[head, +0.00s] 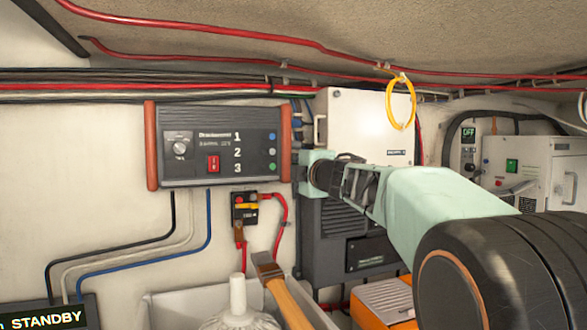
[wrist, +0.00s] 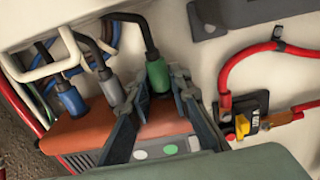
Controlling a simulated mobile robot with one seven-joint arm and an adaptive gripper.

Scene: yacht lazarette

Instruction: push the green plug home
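The green plug (wrist: 157,77) shows in the wrist view on a black cable, at the orange-red end face (wrist: 75,138) of the control box. My gripper (wrist: 160,88) is open, one finger on each side of the plug as seen there. I cannot tell whether either finger touches it, or how deep the plug sits. A grey plug (wrist: 112,89) and a blue plug (wrist: 71,99) stand to its left. In the head view, the control box (head: 220,145) hangs on the wall, and my gripper (head: 312,172) is at its right end. The green plug is hidden there.
A red-cabled switch (head: 244,208) sits below the box and shows right of my gripper in the wrist view (wrist: 245,115). A white cabinet (head: 355,130) and dark unit (head: 345,240) stand close behind my gripper. A yellow loop (head: 400,103) hangs above my arm.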

